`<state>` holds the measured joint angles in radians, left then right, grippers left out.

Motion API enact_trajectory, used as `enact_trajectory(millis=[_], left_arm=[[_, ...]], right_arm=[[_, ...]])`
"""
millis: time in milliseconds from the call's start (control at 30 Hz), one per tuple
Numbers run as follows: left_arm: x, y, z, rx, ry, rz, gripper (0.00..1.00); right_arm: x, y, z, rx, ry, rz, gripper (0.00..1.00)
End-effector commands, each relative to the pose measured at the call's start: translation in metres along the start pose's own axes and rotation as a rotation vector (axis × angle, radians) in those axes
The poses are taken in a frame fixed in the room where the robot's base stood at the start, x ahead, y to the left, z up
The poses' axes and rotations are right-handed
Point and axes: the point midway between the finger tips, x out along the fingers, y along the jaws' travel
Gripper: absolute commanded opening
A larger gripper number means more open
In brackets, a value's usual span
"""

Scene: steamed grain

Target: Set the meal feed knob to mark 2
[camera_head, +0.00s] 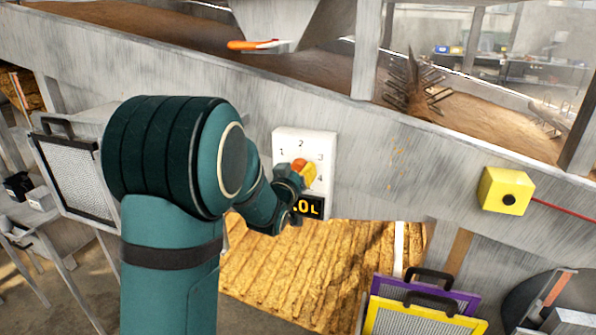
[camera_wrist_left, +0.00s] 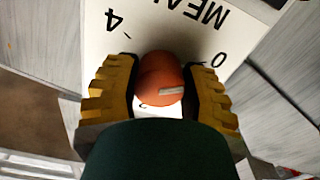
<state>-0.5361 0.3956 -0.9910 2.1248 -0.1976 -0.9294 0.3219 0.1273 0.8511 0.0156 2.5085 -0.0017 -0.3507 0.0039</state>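The white dial panel (camera_head: 318,143) is on the grey metal wall, with digits 1, 2, 3 and 4 showing. My left gripper (camera_head: 301,170) is at its middle and hides part of it. In the left wrist view the panel (camera_wrist_left: 190,30) appears upside down, with 4, 0 and part of "MEAL" readable. The round orange-red knob (camera_wrist_left: 158,75) sits between the yellow fingers of my left gripper (camera_wrist_left: 161,85), which close on it from both sides. Its white mark points right there, on the 0 side. A display (camera_head: 312,208) ending in ".0L" is partly covered. My right gripper is out of view.
A yellow box with a black button (camera_head: 506,191) is on the wall at right. Purple-framed (camera_head: 440,291) and yellow-framed (camera_head: 415,318) screens stand below. An orange-handled tool (camera_head: 257,45) is above the panel. A black-framed screen (camera_head: 75,170) is at left.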

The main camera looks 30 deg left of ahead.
Motion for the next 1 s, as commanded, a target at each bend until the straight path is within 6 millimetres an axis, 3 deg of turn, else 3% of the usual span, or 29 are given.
enact_trajectory(millis=[433,1000], left_arm=[[0.0000,-0.0005,0.0003,0.118,0.000,0.000,0.08],[0.0001,-0.0019,-0.0003,0.630,-0.001,0.000,0.08]], right_arm=[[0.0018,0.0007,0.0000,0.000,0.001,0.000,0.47],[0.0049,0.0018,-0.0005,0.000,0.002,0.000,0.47]])
